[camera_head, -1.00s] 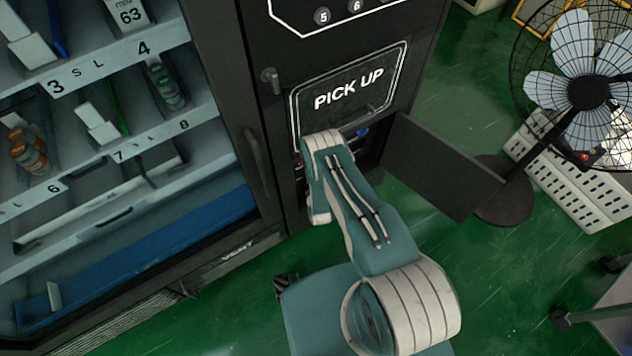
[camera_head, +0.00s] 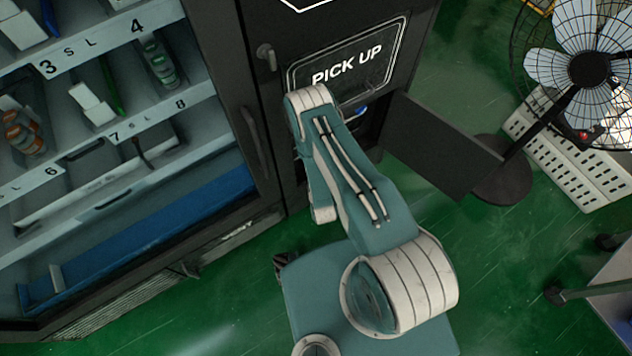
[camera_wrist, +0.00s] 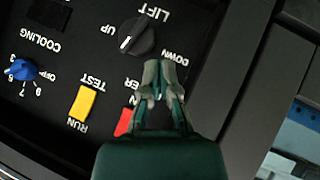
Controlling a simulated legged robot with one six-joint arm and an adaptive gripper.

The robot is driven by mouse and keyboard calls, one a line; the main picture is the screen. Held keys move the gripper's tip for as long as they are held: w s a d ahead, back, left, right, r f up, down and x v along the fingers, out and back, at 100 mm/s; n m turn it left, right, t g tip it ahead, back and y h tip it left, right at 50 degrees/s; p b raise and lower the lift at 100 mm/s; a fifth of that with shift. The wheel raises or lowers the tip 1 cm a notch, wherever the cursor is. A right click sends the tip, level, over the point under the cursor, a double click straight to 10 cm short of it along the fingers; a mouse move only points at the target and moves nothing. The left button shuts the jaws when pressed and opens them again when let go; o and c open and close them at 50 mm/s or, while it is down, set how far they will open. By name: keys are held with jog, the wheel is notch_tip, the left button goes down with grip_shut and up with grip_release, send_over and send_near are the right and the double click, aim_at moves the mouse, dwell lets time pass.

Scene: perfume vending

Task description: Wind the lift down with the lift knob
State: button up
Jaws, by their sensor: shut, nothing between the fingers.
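The lift knob (camera_wrist: 140,37) is a round black knob with a white mark, on a black control panel, in the upper middle of the wrist view. LIFT is printed beside it, with UP and DOWN on either side; the text appears upside down. My gripper (camera_wrist: 158,72) is shut and empty, its fingertips beside the knob's lower right edge, near the DOWN label. I cannot tell whether they touch the knob. In the head view my arm hides the gripper and the lift knob, inside the opening under the PICK UP window (camera_head: 345,68).
A blue cooling knob (camera_wrist: 22,70), a yellow switch (camera_wrist: 83,103) and a red switch (camera_wrist: 124,121) share the panel. In the head view, an open black door (camera_head: 440,145) stands right of the opening, with a fan (camera_head: 588,70) beyond. Glass-fronted shelves are left.

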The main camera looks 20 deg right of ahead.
jog(key=o, duration=0.5)
jog(key=shift+d, duration=0.15)
jog(key=shift+o, duration=0.2)
jog(key=shift+w+d, duration=0.2)
jog(key=shift+d, duration=0.1)
jog(key=d+m+t+y, duration=0.35)
jog(key=d+y, duration=0.25)
jog(key=d, duration=0.2)
jog(key=x, duration=1.1)
jog(key=shift+s+a+g, duration=0.15)
jog(key=shift+a+g, duration=0.25)
jog(key=shift+g, duration=0.05)
jog(key=shift+r, duration=0.1)
grip_shut()
